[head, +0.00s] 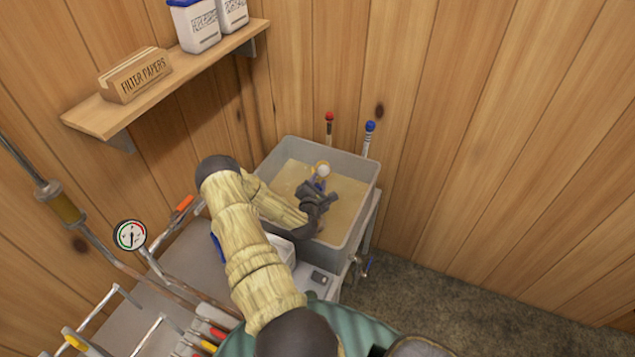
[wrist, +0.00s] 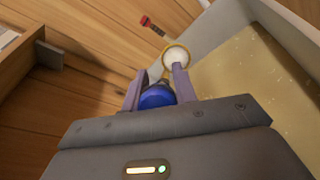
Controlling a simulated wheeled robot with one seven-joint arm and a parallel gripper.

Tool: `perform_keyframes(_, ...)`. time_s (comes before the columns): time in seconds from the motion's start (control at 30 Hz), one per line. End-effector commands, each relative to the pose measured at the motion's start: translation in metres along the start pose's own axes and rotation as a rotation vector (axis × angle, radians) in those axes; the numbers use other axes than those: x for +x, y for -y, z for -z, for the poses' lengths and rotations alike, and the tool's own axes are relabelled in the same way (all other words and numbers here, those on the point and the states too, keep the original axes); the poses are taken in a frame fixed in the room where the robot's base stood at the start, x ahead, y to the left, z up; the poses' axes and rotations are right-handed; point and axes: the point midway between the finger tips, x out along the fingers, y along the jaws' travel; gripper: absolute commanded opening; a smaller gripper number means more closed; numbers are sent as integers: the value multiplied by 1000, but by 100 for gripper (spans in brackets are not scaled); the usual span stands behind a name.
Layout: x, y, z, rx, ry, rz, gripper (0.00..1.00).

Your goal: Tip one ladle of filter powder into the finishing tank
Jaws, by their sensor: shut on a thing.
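The finishing tank (head: 335,160) is a grey open box in the middle of the head view, holding amber liquid (head: 348,193). My gripper (head: 320,190) is over the tank, inside its rim in that view. It is shut on the ladle's blue handle (wrist: 157,97). The ladle's small round bowl (head: 322,168) points toward the back of the tank. In the wrist view the bowl (wrist: 176,56) shows a gold rim and white powder inside. It looks roughly level. My gripper and arm hide part of the tank's front left.
A wall shelf (head: 105,118) holds a filter paper box (head: 135,76) and white tubs (head: 195,27). A dial gauge (head: 130,235) and pipes are at left. A partly hidden white container (head: 283,248) is beside the tank.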

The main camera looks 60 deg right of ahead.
Motion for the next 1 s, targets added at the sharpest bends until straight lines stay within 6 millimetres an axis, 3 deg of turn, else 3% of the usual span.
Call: perform_keyframes(1.0, -4, 28, 29, 80, 204, -190, 0)
